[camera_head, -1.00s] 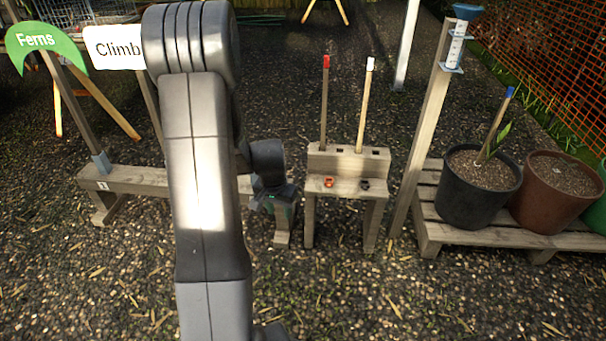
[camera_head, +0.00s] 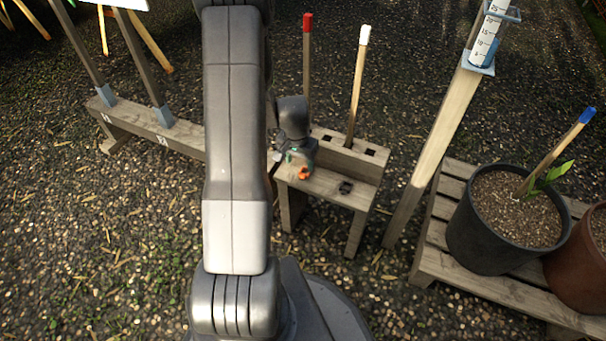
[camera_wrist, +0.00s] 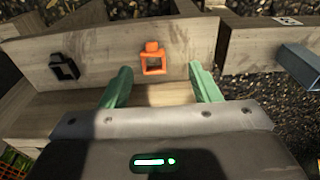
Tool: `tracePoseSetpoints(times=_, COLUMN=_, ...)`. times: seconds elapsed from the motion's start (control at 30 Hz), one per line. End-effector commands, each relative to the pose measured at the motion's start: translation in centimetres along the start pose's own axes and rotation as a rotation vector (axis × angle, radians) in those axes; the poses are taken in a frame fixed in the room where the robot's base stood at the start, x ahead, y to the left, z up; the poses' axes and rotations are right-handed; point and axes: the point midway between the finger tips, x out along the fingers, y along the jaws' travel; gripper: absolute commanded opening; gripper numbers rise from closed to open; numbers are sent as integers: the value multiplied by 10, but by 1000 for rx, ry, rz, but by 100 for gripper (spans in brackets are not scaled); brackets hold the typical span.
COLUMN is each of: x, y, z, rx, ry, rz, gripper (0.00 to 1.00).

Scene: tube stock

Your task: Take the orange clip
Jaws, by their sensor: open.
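The orange clip (camera_wrist: 153,60) is a small square ring with a block on one side. In the wrist view it lies on the pale wooden stand, just beyond and between my open fingertips, and nothing is between them. In the head view the orange clip (camera_head: 304,173) shows at the stand's front ledge, right by my gripper (camera_head: 297,158). My gripper (camera_wrist: 160,77) has two green fingers, spread apart, in the wrist view. I cannot tell the exact gap between the fingertips and the clip.
A black clip (camera_head: 346,187) lies on the same wooden stand (camera_head: 328,190), which holds a red-tipped stake (camera_head: 307,60) and a white-tipped stake (camera_head: 358,85). A gauge post (camera_head: 440,140) and a dark plant pot (camera_head: 487,235) on a pallet stand to the right.

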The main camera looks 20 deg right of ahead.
Motion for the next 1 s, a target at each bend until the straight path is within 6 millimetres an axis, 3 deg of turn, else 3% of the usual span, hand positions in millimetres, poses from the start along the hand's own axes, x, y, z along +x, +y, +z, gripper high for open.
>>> tracePoseSetpoints(times=0.33, x=47, y=4, z=-4, rx=-1, ry=-2, rz=0, gripper=56)
tracePoseSetpoints(times=0.6, x=50, y=4, z=-5, rx=-1, ry=-1, rz=-1, gripper=56)
tracePoseSetpoints(times=0.87, x=50, y=4, z=-5, rx=-1, ry=-1, rz=-1, gripper=9)
tracePoseSetpoints(times=1.0, x=50, y=4, z=-5, rx=-1, ry=-1, rz=-1, gripper=9)
